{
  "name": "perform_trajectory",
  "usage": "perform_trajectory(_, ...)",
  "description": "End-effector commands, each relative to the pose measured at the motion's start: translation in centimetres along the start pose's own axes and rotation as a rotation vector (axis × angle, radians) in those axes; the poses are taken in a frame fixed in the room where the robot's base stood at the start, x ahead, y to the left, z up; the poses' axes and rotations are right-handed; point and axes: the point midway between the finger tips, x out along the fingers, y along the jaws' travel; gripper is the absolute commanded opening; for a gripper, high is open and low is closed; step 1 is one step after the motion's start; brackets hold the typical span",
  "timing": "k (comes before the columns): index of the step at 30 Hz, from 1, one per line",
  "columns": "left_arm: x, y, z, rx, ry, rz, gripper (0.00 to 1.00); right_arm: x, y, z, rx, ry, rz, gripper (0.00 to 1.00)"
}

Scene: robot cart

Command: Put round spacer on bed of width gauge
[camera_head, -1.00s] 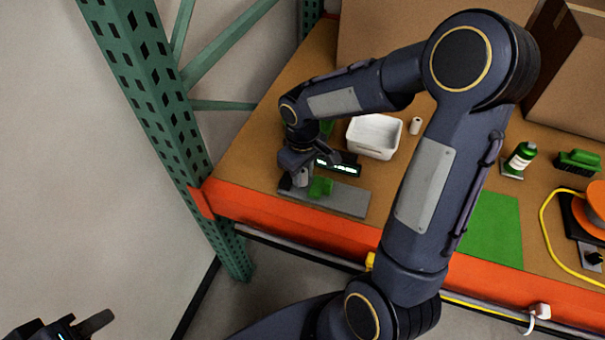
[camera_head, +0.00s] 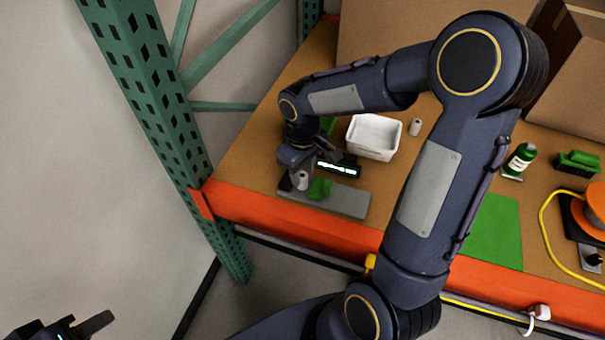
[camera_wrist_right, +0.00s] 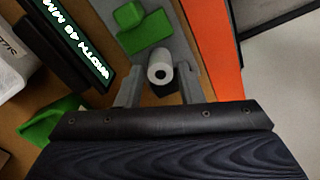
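The round spacer (camera_head: 303,181) is a pale upright cylinder with a hole in its top. It stands at the left end of the grey bed of the width gauge (camera_head: 345,200), beside a green block (camera_head: 320,188). In the right wrist view the spacer (camera_wrist_right: 160,73) is between the two fingers of my right gripper (camera_wrist_right: 160,82), with a narrow gap showing on each side. The right gripper is open around it. Its base contact is partly hidden. My left gripper (camera_head: 85,328) is at the lower left, off the table and partly cut off.
A black display (camera_head: 338,168) sits behind the gauge, with a white bin (camera_head: 375,137) and another small white cylinder (camera_head: 415,127) beyond. A rack post (camera_head: 150,100) stands left; an orange beam (camera_head: 290,228) edges the table.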

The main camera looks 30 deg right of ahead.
Motion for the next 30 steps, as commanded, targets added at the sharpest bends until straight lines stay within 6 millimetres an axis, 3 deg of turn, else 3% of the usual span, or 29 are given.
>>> perform_trajectory(9,-0.7,0.3,-0.3,0.000,0.000,0.000,0.36,-7.0,-0.1,-0.1,-0.001,0.005,0.001,0.34)
perform_trajectory(18,-0.9,0.4,-0.5,0.000,0.000,0.000,0.36,-10.2,-0.2,0.5,0.009,0.013,-0.004,0.34)
perform_trajectory(23,-0.9,0.4,-0.4,0.000,0.000,0.000,0.36,-11.9,-1.4,4.2,0.093,0.111,-0.044,0.34)
perform_trajectory(30,-0.9,0.4,-0.4,0.000,0.000,0.000,0.36,-12.5,-5.8,11.7,0.305,0.357,-0.178,0.34)
